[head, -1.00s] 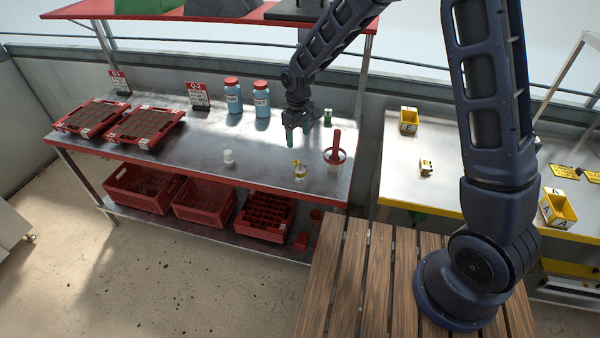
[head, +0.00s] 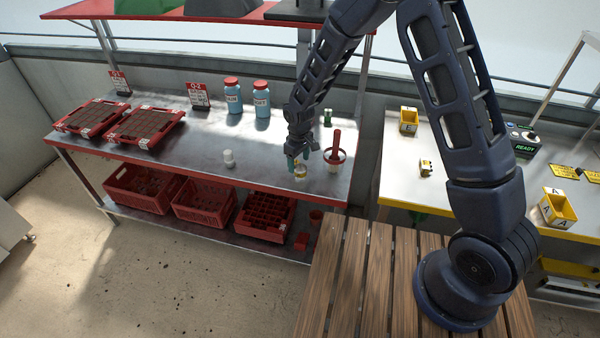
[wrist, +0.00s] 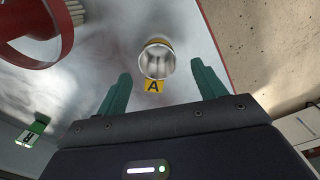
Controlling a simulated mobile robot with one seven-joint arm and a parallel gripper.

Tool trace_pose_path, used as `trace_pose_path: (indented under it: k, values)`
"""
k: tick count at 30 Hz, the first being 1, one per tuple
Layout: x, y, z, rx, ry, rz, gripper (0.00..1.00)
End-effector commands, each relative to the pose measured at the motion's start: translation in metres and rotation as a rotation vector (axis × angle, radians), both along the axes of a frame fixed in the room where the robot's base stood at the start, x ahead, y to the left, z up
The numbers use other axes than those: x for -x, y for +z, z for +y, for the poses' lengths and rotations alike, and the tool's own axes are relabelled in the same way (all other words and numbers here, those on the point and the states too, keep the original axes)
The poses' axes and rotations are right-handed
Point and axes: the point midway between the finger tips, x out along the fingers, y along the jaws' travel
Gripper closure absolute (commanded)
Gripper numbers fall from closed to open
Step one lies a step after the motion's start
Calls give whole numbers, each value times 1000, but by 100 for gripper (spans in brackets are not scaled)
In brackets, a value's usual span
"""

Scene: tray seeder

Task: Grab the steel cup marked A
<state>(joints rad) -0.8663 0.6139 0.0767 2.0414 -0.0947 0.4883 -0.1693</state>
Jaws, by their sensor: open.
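The steel cup marked A (wrist: 157,62) stands on the metal bench in the wrist view, with a yellow band and a yellow tag (wrist: 154,86) lettered A. Its open mouth faces the camera and it looks empty. My gripper (wrist: 162,82) is open, with its green fingers apart to the left and right of the cup's line and the cup beyond and between their tips. In the head view the cup (head: 300,173) is partly covered by my gripper (head: 298,161), which is just above or beside it. I cannot tell whether a finger touches it.
Bench between is clear.

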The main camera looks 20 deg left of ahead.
Motion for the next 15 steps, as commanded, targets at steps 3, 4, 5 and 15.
trace_pose_path:
  k: [3, 4, 5, 15]
  values:
    - [0, -17, -3, 3, -1, 2, 31]
    - [0, -21, -4, 3, -1, 2, 31]
    - [0, -26, -4, 3, -1, 2, 31]
    - [0, -42, -4, 1, 0, 1, 31]
